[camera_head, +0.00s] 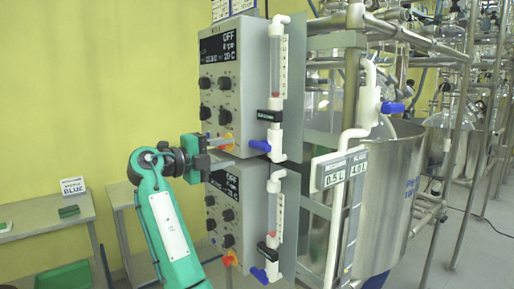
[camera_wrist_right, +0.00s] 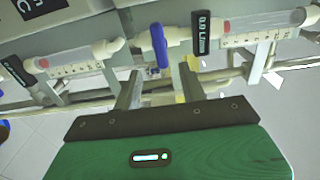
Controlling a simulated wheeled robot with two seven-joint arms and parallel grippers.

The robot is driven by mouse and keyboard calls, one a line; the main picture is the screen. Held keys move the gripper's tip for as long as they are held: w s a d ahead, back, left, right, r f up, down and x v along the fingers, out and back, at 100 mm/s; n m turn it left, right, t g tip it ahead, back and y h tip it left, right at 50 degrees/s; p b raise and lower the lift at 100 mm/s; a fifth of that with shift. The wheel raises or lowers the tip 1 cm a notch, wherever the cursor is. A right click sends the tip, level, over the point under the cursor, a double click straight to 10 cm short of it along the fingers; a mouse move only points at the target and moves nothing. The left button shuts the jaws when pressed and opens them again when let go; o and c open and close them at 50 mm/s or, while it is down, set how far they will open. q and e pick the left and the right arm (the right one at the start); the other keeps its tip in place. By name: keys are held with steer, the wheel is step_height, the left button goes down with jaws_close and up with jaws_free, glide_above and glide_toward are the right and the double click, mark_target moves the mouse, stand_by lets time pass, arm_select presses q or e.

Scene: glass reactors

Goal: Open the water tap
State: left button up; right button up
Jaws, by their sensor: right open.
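My right gripper (camera_head: 228,152) is open and empty in the head view, left of the upper flow meter. A blue tap handle (camera_head: 259,145) sits at the foot of that meter, a short way right of the fingertips. In the right wrist view, my right gripper (camera_wrist_right: 160,72) has its two fingers apart. A blue handle (camera_wrist_right: 160,45) stands just beyond and between the fingertips there, with no clear contact. Another blue handle (camera_head: 260,275) is on the lower meter, and a third blue handle (camera_head: 391,107) is on the white pipe at the right. No label marks which is water.
The upper control box (camera_head: 232,90) and lower control box (camera_head: 225,205) stand close beside the gripper. A steel vessel (camera_head: 395,190) and metal frame are at the right. A grey table (camera_head: 40,215) stands at the left.

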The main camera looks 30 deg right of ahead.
mark_target(256, 146)
steer(key=d, duration=0.3)
steer(key=d+p, duration=0.1)
steer(key=d, duration=0.3)
steer(key=w+d+p, duration=0.1)
steer(key=d, duration=0.2)
steer(key=shift+d, duration=0.75)
arm_select(q)
steer(key=s+a+f, duration=0.1)
steer(key=s+f, duration=0.2)
steer(key=s, duration=0.2)
steer(key=shift+s+a, duration=0.3)
steer(key=shift+a, duration=0.1)
arm_select(e)
steer(key=c, duration=0.8)
arm_select(q)
steer(key=shift+f, duration=0.1)
arm_select(e)
steer(key=shift+c, duration=0.2)
